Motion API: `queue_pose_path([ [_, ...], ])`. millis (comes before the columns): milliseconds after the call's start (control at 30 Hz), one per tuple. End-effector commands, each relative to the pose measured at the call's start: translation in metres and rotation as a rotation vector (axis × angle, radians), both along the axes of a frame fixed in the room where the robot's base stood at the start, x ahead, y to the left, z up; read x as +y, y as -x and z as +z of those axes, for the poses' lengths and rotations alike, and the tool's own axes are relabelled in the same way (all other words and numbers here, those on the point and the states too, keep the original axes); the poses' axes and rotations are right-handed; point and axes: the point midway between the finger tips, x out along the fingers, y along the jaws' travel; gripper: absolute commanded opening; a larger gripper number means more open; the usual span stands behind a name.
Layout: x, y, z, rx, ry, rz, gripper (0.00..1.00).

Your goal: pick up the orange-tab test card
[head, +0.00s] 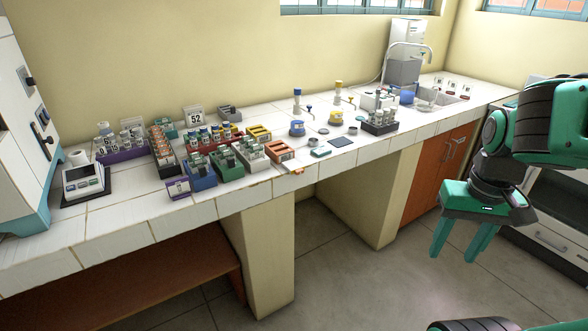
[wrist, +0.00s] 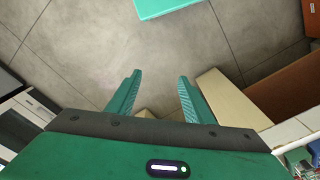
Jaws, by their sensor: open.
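A small light card with an orange end (head: 296,171), which looks like the orange-tab test card, lies at the front edge of the white tiled counter (head: 345,158), in front of an orange box. It is too small to make out details. My gripper (head: 458,252) is at the right of the head view, pointing down over the floor in front of the counter, well away from the card. In the wrist view my gripper (wrist: 160,77) has its two green fingers apart with nothing between them. The card cannot be made out in the wrist view.
Crowded racks of tubes (head: 200,170) and orange boxes (head: 280,151) stand behind and left of the card. Open floor (head: 345,265) lies before the counter.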

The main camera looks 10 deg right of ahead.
Motion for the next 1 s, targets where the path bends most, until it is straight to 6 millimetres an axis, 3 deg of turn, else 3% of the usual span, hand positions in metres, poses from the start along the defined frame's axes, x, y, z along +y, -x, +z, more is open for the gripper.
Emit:
queue_pose_path([
  [133, 0.005, -0.069, -0.021, -0.112, 0.043, 0.211, 0.47],
  [267, 0.025, -0.14, -0.041, -0.262, 0.064, 0.423, 0.47],
  [400, 0.059, -0.209, -0.059, -0.446, 0.063, 0.605, 0.47],
  [600, 0.112, -0.29, -0.069, -0.744, 0.048, 0.75, 0.47],
  [800, 0.143, -0.342, -0.061, -0.999, 0.056, 0.748, 0.47],
  [1000, 0.148, -0.365, -0.052, -1.124, 0.078, 0.7, 0.47],
])
